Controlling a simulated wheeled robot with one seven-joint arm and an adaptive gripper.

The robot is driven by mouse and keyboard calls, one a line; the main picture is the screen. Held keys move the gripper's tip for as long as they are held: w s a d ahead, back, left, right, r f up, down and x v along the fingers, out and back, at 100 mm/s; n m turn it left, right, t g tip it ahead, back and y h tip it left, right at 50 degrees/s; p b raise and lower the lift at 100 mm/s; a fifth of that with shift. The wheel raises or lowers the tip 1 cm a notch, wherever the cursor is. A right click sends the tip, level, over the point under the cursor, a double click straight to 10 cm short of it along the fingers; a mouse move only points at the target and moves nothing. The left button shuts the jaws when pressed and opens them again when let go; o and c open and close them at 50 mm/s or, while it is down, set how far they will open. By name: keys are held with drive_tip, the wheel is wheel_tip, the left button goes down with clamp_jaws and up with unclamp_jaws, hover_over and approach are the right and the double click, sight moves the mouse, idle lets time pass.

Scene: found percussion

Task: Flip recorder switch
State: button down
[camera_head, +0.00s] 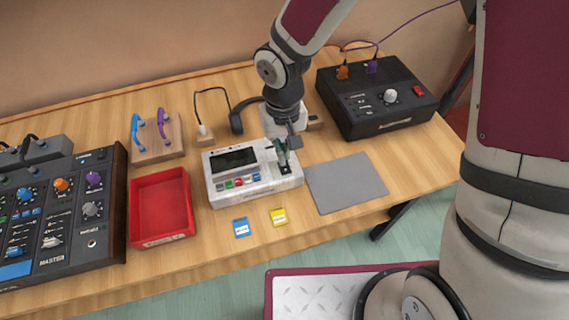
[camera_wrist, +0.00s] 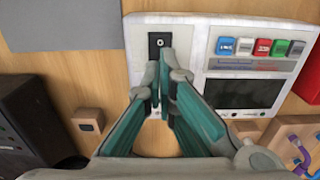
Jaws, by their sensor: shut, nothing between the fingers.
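The recorder (camera_head: 246,193) is a white box on the wooden table with a dark screen and a row of coloured buttons. Its black switch (camera_wrist: 160,42), marked with a white circle, sits on a light panel beside the screen. My gripper (camera_head: 283,160) is over the right part of the recorder and points down. In the wrist view my gripper (camera_wrist: 160,80) has its teal fingers shut and empty, with the tips at the near edge of the switch. I cannot tell whether they touch it. In the head view the fingers partly cover the switch.
A red tray (camera_head: 133,208) and a mixer (camera_head: 110,240) stand left of the recorder. Blue (camera_head: 241,227) and yellow (camera_head: 278,216) cards lie in front.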

drive_tip(key=shift+f+b, duration=0.85)
drive_tip(key=shift+f, duration=0.25)
idle(0.6)
drive_tip(key=shift+r, duration=0.1)
drive_tip(key=shift+r+p, duration=2.6)
drive_tip(key=shift+r, duration=0.8)
drive_tip(key=shift+d+r, duration=0.15)
drive_tip(key=shift+r, duration=0.1)
drive_tip(key=d+r+t, duration=0.1)
drive_tip(key=d+r, duration=0.6)
drive_tip(key=r, duration=0.3)
drive_tip(key=s+d+r+m+t, duration=0.1)
drive_tip(key=s+d+r+t, duration=0.1)
drive_tip(key=s+d+r, duration=0.3)
drive_tip(key=s+d+r+m+t, duration=0.2)
drive_tip(key=s+d+r, duration=0.4)
drive_tip(key=s+r, duration=0.3)
drive_tip(key=s, duration=0.2)
drive_tip(key=shift+s+r, duration=0.3)
drive_tip(key=shift+s, duration=0.1)
